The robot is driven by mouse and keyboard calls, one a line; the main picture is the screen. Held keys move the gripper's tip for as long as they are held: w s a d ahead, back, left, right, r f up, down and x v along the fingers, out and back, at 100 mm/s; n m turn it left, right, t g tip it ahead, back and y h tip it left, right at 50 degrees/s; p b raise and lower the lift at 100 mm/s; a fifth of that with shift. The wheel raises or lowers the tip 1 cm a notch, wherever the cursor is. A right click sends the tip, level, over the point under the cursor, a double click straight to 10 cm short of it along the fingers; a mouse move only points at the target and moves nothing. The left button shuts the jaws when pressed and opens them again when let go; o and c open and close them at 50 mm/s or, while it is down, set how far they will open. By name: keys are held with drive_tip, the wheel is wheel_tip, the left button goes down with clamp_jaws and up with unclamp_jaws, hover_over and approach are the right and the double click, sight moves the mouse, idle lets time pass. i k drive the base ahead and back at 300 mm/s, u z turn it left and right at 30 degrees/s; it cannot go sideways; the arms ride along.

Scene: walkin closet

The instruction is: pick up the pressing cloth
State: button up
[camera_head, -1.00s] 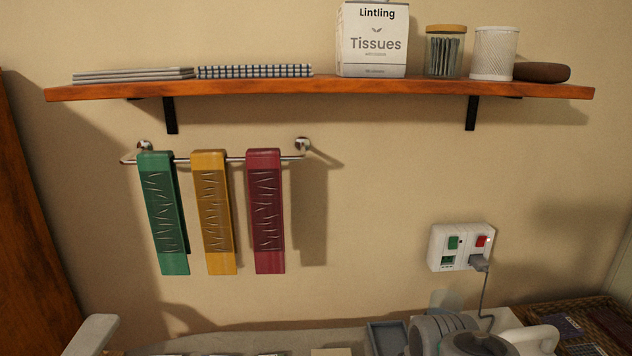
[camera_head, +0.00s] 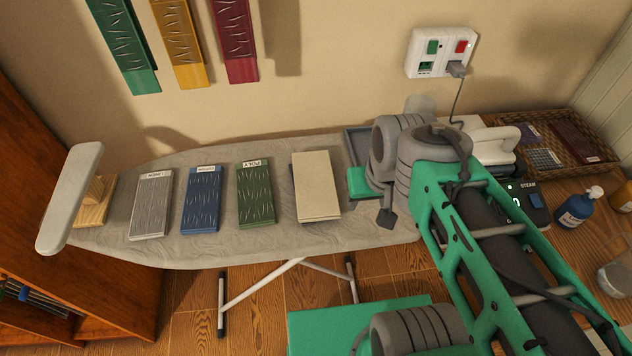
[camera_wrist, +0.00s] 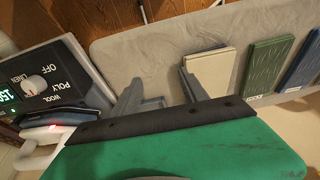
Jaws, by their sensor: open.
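A folded cream cloth (camera_head: 316,187), which fits the pressing cloth, lies flat on the ironing board (camera_head: 270,245), right of the green folded cloth. It also shows in the wrist view (camera_wrist: 213,74), just beyond and right of my fingers. My gripper (camera_wrist: 160,92) is open and empty; its two grey fingers stand apart, the right one close to the cream cloth's near corner. In the head view my arm covers the right end of the board, and my gripper is mostly hidden behind it, right of the cloth.
Labelled grey (camera_head: 152,205), blue (camera_head: 201,200) and green (camera_head: 255,195) folded cloths lie left of the cream one. An iron (camera_head: 490,145), a steam unit (camera_head: 530,200), a basket (camera_head: 572,140) and a blue bottle (camera_head: 577,208) stand at right. A sleeve board (camera_head: 70,200) stands at the left end.

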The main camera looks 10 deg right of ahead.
sight(315, 188)
drive_tip(key=u, duration=2.75)
drive_tip(key=k, duration=0.8)
drive_tip(key=u, duration=1.1)
